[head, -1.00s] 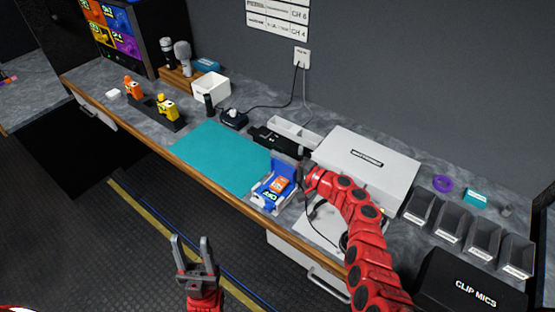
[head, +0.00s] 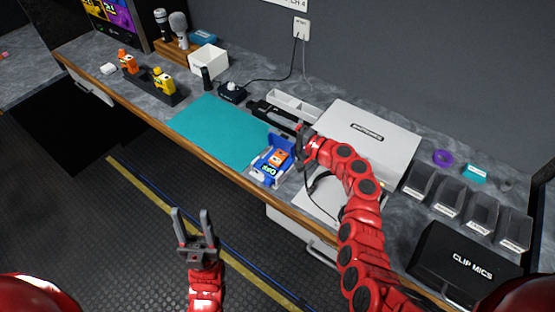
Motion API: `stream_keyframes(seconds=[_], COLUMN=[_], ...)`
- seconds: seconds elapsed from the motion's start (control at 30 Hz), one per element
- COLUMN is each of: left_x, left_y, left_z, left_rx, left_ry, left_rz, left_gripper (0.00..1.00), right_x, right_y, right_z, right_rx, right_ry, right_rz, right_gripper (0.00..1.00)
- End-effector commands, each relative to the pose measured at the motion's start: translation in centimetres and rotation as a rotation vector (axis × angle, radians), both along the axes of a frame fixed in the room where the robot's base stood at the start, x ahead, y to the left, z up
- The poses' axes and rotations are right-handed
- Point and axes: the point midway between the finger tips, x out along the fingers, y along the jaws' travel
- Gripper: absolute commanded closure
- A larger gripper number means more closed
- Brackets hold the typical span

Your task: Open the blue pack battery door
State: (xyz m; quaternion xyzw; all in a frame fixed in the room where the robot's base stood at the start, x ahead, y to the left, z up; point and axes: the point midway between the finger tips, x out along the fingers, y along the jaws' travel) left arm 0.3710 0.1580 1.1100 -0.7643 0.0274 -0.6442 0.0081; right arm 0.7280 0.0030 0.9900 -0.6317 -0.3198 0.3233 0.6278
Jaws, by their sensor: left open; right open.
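The blue pack (head: 262,173) sits in a pale cradle near the bench's front edge, right of the teal mat. Its blue door (head: 281,143) stands raised at the back, and an orange battery (head: 278,158) shows inside the open pack. My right gripper (head: 303,130) is open just behind and right of the raised door; its fingertips are small, and I cannot tell whether they touch the door. My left gripper (head: 193,226) is open and empty, in front of the bench over the floor.
The teal mat (head: 215,128) is clear. Yellow (head: 164,82) and orange (head: 127,62) packs stand on a dark rack to the left. A silver case (head: 365,138) lies behind my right arm. Grey bins (head: 450,208) and a black clip mics case (head: 465,262) are at right.

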Motion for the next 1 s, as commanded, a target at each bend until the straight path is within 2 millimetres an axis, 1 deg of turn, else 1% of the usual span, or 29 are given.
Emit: stream_keyframes(seconds=[0.03, 0.27, 0.8, 1.0], left_x=[0.0, 0.0, 0.0, 0.0], left_y=[0.0, 0.0, 0.0, 0.0], left_z=[0.1, -0.3, -2.2, -2.6], left_rx=[0.000, 0.000, 0.000, 0.000], left_ry=[0.000, 0.000, 0.000, 0.000], left_rz=[0.000, 0.000, 0.000, 0.000], left_gripper=[0.50, 0.50, 0.50, 0.50], right_x=[-0.6, -3.6, -12.3, -14.3], right_y=[-0.2, -0.3, -0.2, -0.2], right_z=[0.6, 1.1, 1.3, 1.6], right_rx=[0.008, 0.009, 0.005, 0.003], right_ry=[-0.011, -0.014, -0.004, -0.005], right_rz=[-0.007, -0.009, -0.007, -0.004], right_gripper=[0.62, 0.62, 0.62, 0.62])
